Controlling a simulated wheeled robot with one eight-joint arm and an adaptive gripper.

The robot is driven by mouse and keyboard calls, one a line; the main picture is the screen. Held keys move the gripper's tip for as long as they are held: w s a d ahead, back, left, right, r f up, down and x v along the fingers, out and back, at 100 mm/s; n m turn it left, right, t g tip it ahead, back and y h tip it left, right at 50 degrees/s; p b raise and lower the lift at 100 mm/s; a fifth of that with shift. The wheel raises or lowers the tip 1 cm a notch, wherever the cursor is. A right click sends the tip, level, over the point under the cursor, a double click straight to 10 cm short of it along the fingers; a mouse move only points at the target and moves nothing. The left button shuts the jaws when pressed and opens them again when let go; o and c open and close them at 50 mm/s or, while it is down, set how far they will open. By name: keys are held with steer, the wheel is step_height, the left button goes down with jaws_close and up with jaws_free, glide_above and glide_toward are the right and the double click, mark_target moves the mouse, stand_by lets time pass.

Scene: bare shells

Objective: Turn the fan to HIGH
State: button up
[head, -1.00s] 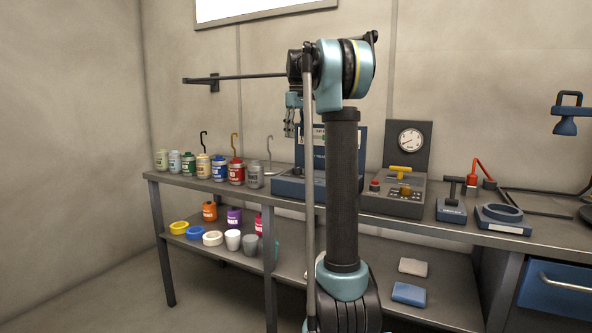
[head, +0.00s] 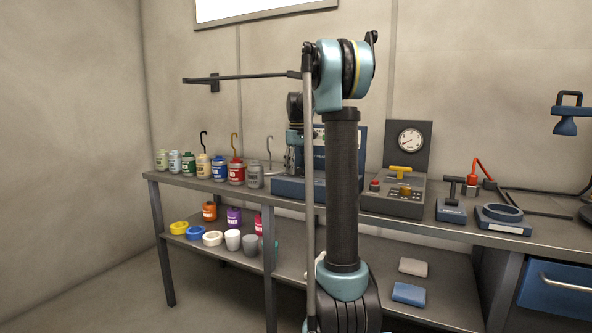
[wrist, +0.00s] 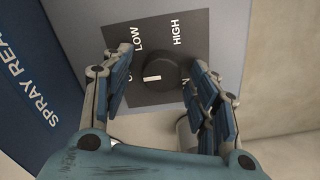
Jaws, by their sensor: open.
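The black fan knob (wrist: 168,72) sits on a dark square plate in the wrist view. HIGH (wrist: 178,32) and LOW (wrist: 139,38) are printed beside it; another label at the left is partly covered by a finger. The knob's white mark points left, towards that covered label. My gripper (wrist: 160,68) is open, with one finger on each side of the knob. Gaps show between knob and fingers; depth and contact are hard to judge. In the head view, my gripper (head: 294,158) is at the blue unit (head: 289,188), whose knob is hidden.
Several paint cans (head: 219,168) and wire hooks stand left of the blue unit. A grey gauge box (head: 392,205) with a yellow handle stands to its right. The bench shelf (head: 345,276) below holds cups, tape rolls and cloths. My arm column blocks part of the bench.

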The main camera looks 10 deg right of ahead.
steer(key=shift+f, duration=0.1)
steer(key=c, duration=1.1)
steer(key=shift+o, duration=0.2)
steer(key=shift+m, duration=0.3)
steer(key=m, duration=0.9)
steer(key=shift+m, duration=0.4)
steer(key=m, duration=0.3)
steer(key=shift+m, duration=0.4)
steer(key=m, duration=0.3)
steer(key=shift+m, duration=0.3)
steer(key=m, duration=0.6)
steer(key=shift+w, duration=0.1)
